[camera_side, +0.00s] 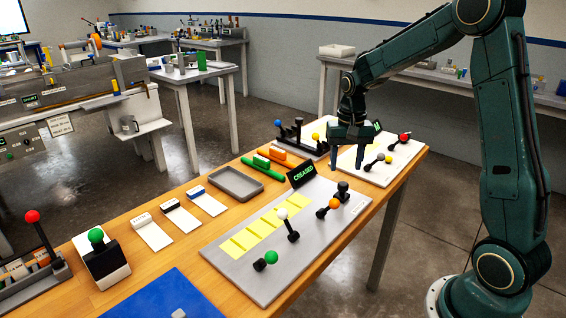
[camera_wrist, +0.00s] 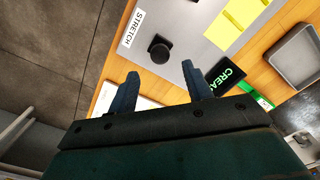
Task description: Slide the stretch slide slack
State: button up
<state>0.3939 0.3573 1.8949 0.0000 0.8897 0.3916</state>
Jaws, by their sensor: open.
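The stretch slide shows as a black round knob (camera_wrist: 160,48) on a grey panel, beside a white label (camera_wrist: 136,28) reading STRETCH in the wrist view. In the side view the black knob (camera_side: 342,188) stands at the right end of the grey panel (camera_side: 237,262). My gripper (camera_wrist: 159,73) is open and empty, its two dark fingers apart with the knob beyond the gap between them. In the side view my gripper (camera_side: 347,156) hangs above the far end of the bench, behind the knob and apart from it.
Levers with orange (camera_side: 334,203), white (camera_side: 282,214) and green (camera_side: 271,257) knobs stand on the same panel beside yellow notes. A CREASED sign (camera_side: 302,173) stands at its back edge. A second panel (camera_side: 381,173) with levers lies below my gripper. A grey tray (camera_side: 237,184) is further left.

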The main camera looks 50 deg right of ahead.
aim_at(343, 184)
jog(key=shift+f, duration=4)
jog(key=shift+c, duration=0.4)
grip_shut()
